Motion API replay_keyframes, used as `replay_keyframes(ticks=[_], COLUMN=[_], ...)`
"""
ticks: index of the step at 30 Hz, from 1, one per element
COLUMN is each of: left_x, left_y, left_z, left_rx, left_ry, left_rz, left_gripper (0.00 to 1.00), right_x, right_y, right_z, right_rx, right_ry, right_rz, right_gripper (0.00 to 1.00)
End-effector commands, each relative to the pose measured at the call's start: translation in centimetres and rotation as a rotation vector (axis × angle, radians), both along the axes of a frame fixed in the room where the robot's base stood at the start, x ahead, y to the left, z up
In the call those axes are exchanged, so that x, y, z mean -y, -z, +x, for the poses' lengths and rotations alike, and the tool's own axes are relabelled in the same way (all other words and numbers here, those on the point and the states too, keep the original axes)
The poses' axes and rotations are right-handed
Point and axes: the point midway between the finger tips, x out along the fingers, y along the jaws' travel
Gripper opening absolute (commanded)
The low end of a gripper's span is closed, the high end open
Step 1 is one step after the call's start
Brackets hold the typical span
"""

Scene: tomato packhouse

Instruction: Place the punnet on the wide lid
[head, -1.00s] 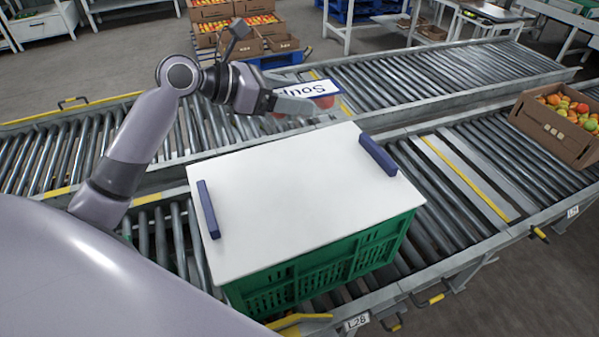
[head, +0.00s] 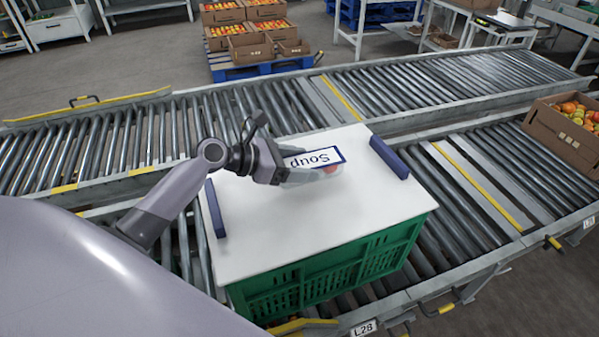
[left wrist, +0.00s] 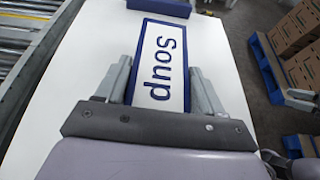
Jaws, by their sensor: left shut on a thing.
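The punnet (head: 316,158) carries a white label with a blue border reading "Soup", and a bit of red shows at its far end. My left gripper (head: 300,172) is shut on it, over the middle of the wide lid. In the left wrist view the punnet's label (left wrist: 160,65) lies between my two fingers. The wide lid (head: 285,230) is a white board with blue bars at two opposite ends, lying on a green crate (head: 345,272). I cannot tell whether the punnet touches the lid.
Roller conveyors (head: 110,150) run beneath the crate and behind it. A cardboard box of tomatoes (head: 560,135) stands at the right. Stacked boxes on a blue pallet (head: 262,70) stand at the back. The lid around the punnet is bare.

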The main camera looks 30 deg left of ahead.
Motion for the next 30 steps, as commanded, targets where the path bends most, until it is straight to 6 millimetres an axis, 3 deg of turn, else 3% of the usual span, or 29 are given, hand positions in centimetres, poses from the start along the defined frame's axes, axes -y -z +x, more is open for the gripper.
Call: replay_keyframes(ticks=[4,17,18,20,30], left_x=[0.0,0.0,0.0,0.0,0.0], left_y=[2.0,2.6,2.6,2.6,2.3], left_z=[0.0,0.0,0.0,0.0,0.0], left_rx=[0.000,0.000,0.000,0.000,0.001], left_ry=[-0.001,-0.001,0.000,0.000,0.000], left_rz=[-0.002,-0.001,0.000,0.000,0.001], left_gripper=[0.33,0.33,0.78,0.93,0.93], right_x=[0.0,0.0,0.0,0.0,0.0], right_y=[0.5,0.5,0.5,0.5,0.5], right_z=[0.0,0.0,0.0,0.0,0.1], right_rx=[0.000,0.001,0.001,0.001,0.001], right_ry=[0.000,0.000,0.000,0.000,0.000], right_rz=[0.000,0.000,0.000,0.000,0.000], right_gripper=[0.46,0.46,0.46,0.46,0.46])
